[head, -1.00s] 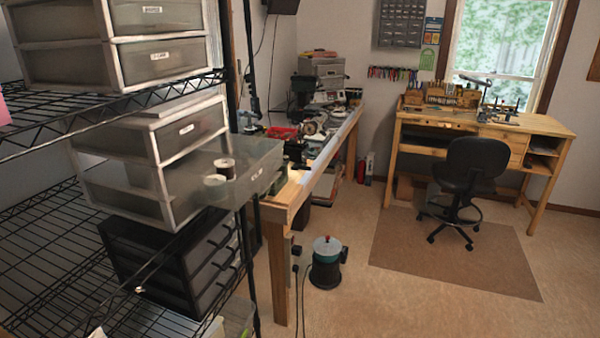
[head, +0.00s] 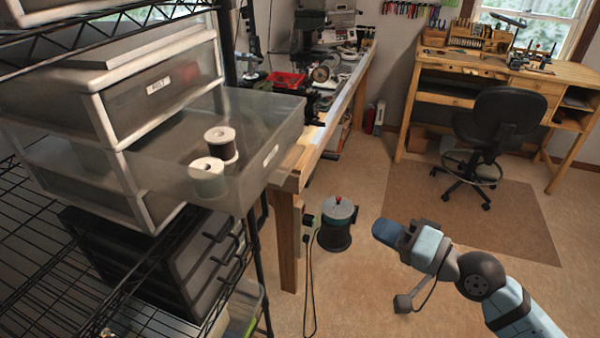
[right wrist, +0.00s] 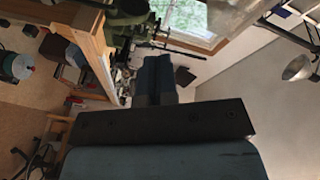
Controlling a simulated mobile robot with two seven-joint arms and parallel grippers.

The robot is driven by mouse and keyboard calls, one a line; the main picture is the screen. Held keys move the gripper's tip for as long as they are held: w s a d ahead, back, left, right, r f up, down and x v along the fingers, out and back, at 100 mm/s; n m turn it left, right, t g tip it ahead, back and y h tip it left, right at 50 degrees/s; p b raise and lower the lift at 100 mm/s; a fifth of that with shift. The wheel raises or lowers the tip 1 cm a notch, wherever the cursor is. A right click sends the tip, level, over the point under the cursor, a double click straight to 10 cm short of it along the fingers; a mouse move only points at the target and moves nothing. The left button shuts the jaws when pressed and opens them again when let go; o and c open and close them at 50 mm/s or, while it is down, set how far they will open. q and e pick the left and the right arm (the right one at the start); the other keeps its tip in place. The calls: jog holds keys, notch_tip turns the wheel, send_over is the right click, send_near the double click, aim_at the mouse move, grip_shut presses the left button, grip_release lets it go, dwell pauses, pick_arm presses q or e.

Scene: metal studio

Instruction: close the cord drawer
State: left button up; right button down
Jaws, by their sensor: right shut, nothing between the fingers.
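The cord drawer (head: 262,120), a translucent grey drawer with a small white label on its front, is pulled well out of the white-framed drawer unit (head: 118,165) in the head view. A white spool (head: 207,180) and a dark spool with a pale top (head: 222,148) show in it. My right gripper (head: 387,233) is shut and empty, right of the drawer front and apart from it. Its blue fingers (right wrist: 155,75) also show in the right wrist view, touching nothing visible. My left gripper is out of view.
The unit stands on a black wire rack with a dark post (head: 228,50) beside the drawer. A wooden workbench (head: 290,180) is close behind the drawer front. The floor at right is open before the desk and chair (head: 495,130).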

notch_tip(320, 180, up, 7)
jog(key=g+y+b, duration=0.1)
jog(key=g+y, duration=0.1)
jog(key=g, duration=0.1)
jog(key=m+g+y, duration=0.1)
jog(key=g, duration=0.1)
send_near(294, 165)
jog(key=p+x, duration=0.3)
jog(key=x, duration=0.3)
jog(key=shift+w+a+p, duration=0.1)
jog(key=shift+a+p, duration=0.15)
jog(key=shift+p, duration=0.15)
jog(key=shift+w+a+f, duration=0.15)
jog(key=shift+a, duration=0.3)
